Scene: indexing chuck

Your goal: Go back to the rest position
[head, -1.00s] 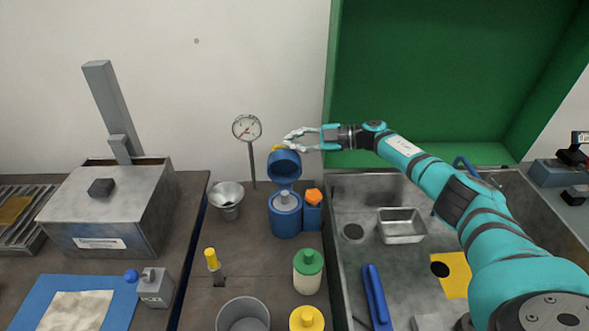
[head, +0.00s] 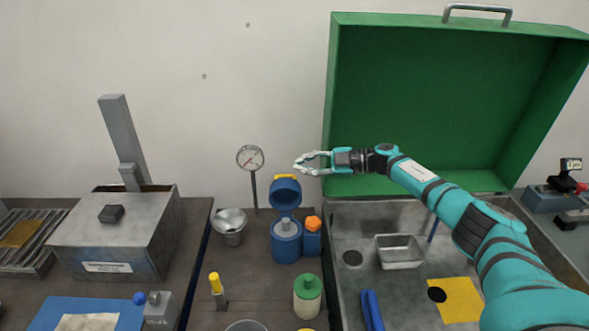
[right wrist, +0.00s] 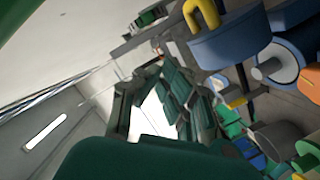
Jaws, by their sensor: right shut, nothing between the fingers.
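My right gripper (head: 299,165) is shut and empty. In the head view it appears just above and right of the yellow handle (head: 285,177) on the raised lid (head: 286,191) of a blue canister (head: 286,249). Its teal arm comes in from the right, across the open green case. In the right wrist view, the dark gripper fingers fill the middle. The blue lid (right wrist: 229,42) and its yellow handle (right wrist: 202,14) show at upper right there. My left gripper is not in view.
A dial gauge (head: 250,158) on a thin post and a metal funnel (head: 230,222) stand left of the canister. An orange-topped blue block (head: 312,240) stands beside it. The green case lid (head: 430,100) rises behind my arm. A metal box (head: 115,235) with a tall post stands left.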

